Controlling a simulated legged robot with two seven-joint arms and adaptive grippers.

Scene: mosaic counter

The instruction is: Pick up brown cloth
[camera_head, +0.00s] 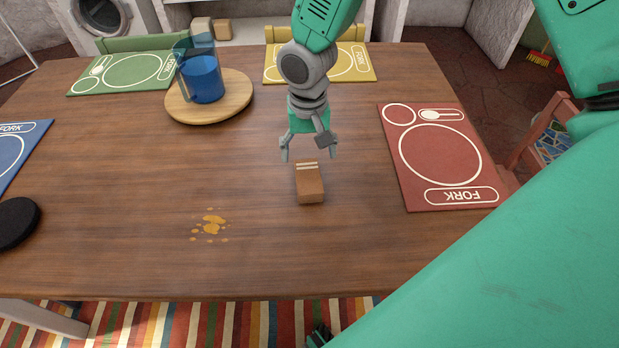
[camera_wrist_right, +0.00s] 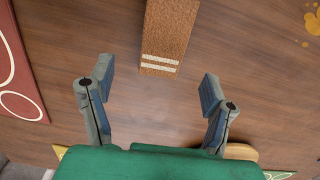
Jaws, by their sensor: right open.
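The brown cloth (camera_head: 310,188) is a folded, block-like bundle with pale stripes at one end. It lies on the wooden table (camera_head: 130,150), right of the table's middle. My right gripper (camera_head: 309,155) points down just beyond the cloth's striped end, with its fingers open and nothing between them. In the right wrist view the cloth (camera_wrist_right: 168,35) lies ahead of the open fingers (camera_wrist_right: 152,82), and its striped end is nearest them. The cloth's far end is cut off at the top of that view.
An orange spill (camera_head: 210,224) marks the table left of the cloth. A red placemat (camera_head: 405,170) lies to the right. A blue pitcher (camera_head: 202,82) stands on a round wooden board (camera_head: 240,98) at the back left. A black round object (camera_head: 17,222) sits at the left edge.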

